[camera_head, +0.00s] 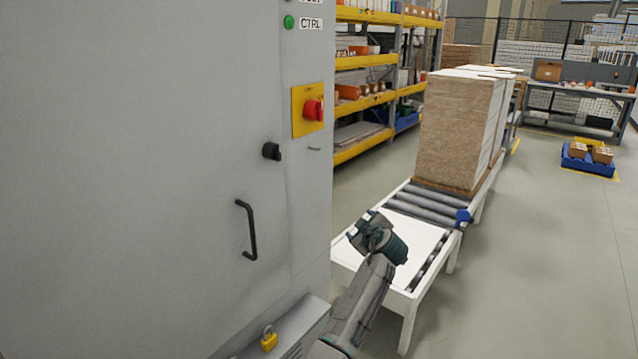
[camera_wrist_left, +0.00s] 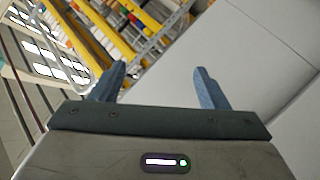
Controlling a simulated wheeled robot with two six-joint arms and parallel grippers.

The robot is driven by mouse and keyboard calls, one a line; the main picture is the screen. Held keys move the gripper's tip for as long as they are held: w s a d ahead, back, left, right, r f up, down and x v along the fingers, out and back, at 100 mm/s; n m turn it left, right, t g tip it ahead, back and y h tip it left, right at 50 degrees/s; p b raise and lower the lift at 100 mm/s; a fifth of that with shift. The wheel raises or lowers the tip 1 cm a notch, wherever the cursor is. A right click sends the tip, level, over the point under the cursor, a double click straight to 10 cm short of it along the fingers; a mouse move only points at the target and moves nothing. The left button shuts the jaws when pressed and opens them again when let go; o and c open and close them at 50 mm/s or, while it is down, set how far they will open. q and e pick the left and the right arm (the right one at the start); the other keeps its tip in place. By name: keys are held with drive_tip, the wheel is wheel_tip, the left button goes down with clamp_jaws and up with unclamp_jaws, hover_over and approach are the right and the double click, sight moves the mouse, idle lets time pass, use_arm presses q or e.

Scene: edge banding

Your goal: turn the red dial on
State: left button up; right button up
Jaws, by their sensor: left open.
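The red dial (camera_head: 313,110) sits on a yellow plate (camera_head: 298,122) near the right edge of the grey cabinet (camera_head: 140,160). Nothing touches the dial; its on or off position is too small to tell. One of my arms rises from the bottom of the head view, right of the cabinet and below the dial; its fingers cannot be made out there. In the left wrist view my left gripper (camera_wrist_left: 159,74) is open and empty, with two blue-grey fingers apart. A pale grey surface fills that view's right side. The dial is not visible there. My right gripper is not seen.
Below the dial are a black knob (camera_head: 271,151), a black handle (camera_head: 247,230) and a yellow padlock (camera_head: 269,340). A green light (camera_head: 289,22) is above. A roller conveyor (camera_head: 430,205) with stacked boards (camera_head: 458,132) stands right. Yellow shelving (camera_head: 365,62) is behind.

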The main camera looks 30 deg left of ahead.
use_arm(q)
wheel_tip(320, 180, up, 19)
drive_tip(key=s+a+n+y, duration=0.2)
drive_tip(key=n+y, duration=0.2)
drive_tip(key=n, duration=0.3)
drive_tip(key=n+g+y, duration=0.2)
drive_tip(key=n, duration=0.5)
approach(318, 112)
drive_tip(key=shift+m, duration=0.3)
drive_tip(key=p+x, duration=0.1)
drive_tip(key=x, duration=0.3)
drive_tip(key=p+x, duration=0.2)
drive_tip(key=x, duration=0.2)
drive_tip(key=shift+a+r, duration=0.15)
drive_tip(key=shift+r, duration=0.1)
drive_tip(key=shift+w+a, duration=0.15)
drive_tip(key=shift+a, duration=0.1)
drive_tip(key=shift+w+a+f, duration=0.15)
drive_tip(key=shift+f, duration=0.05)
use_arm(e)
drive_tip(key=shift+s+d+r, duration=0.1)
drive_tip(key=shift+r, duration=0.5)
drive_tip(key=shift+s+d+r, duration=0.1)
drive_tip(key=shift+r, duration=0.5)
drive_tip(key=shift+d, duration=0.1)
use_arm(q)
drive_tip(key=c, duration=1)
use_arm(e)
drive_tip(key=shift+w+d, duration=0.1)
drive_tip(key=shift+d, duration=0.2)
